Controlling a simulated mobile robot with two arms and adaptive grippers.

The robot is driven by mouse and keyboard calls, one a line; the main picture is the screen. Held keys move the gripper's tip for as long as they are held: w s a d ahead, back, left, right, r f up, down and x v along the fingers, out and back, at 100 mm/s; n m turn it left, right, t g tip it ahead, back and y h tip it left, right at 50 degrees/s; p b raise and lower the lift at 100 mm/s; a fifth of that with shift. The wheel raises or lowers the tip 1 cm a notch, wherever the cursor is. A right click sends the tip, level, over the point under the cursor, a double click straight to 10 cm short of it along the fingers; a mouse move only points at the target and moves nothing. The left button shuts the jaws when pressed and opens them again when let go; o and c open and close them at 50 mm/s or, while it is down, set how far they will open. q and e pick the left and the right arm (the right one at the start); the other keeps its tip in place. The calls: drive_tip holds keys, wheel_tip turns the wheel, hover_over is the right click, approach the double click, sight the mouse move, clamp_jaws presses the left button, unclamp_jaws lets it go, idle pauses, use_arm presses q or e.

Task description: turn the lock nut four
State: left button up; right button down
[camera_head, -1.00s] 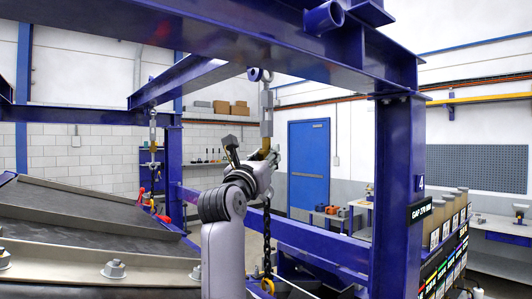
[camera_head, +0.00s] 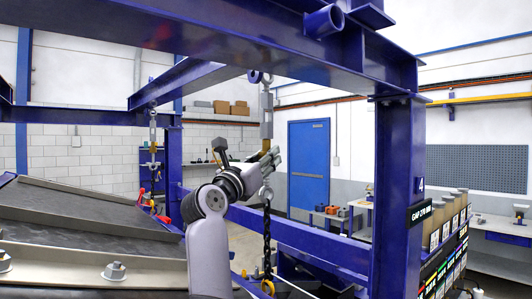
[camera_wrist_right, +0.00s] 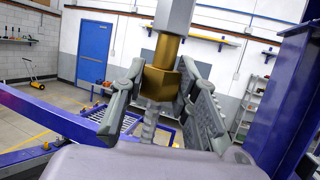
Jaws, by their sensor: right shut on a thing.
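My right gripper (camera_head: 268,159) comes in from below left and is shut on the nut. Its two grey fingers (camera_wrist_right: 162,84) stand on either side of the nut in the wrist view. My left gripper is not in view.
A dark chain (camera_head: 267,235) hangs below the turnbuckle. A blue post (camera_head: 398,190) stands to the right, and a blue beam (camera_head: 310,244) runs behind the chain. A large blue beam (camera_head: 250,45) crosses overhead. The dark belt (camera_head: 70,222) lies at left.

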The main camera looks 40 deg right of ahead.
drive_tip(key=shift+m+g+h, duration=0.3)
drive_tip(key=shift+m+g, duration=0.1)
drive_tip(key=shift+g, duration=0.3)
drive_tip(key=shift+w+r+m+g+h+p, duration=0.1)
drive_tip(key=shift+m+g+h+p, duration=0.2)
drive_tip(key=shift+m+g+p, duration=0.55)
drive_tip(key=shift+w+m+g+h+p, duration=0.1)
drive_tip(key=shift+m+g+h+p, duration=0.35)
drive_tip(key=shift+g, duration=0.8)
drive_tip(key=c, duration=1.2)
unclamp_jaws()
drive_tip(key=shift+o, duration=0.2)
drive_tip(key=shift+s, duration=0.1)
drive_tip(key=shift+a, duration=0.1)
drive_tip(key=s+a, duration=0.1)
drive_tip(key=a, duration=0.6)
drive_tip(key=shift+a+b, duration=0.4)
drive_tip(key=shift+o, duration=0.3)
drive_tip(key=shift+s, duration=0.1)
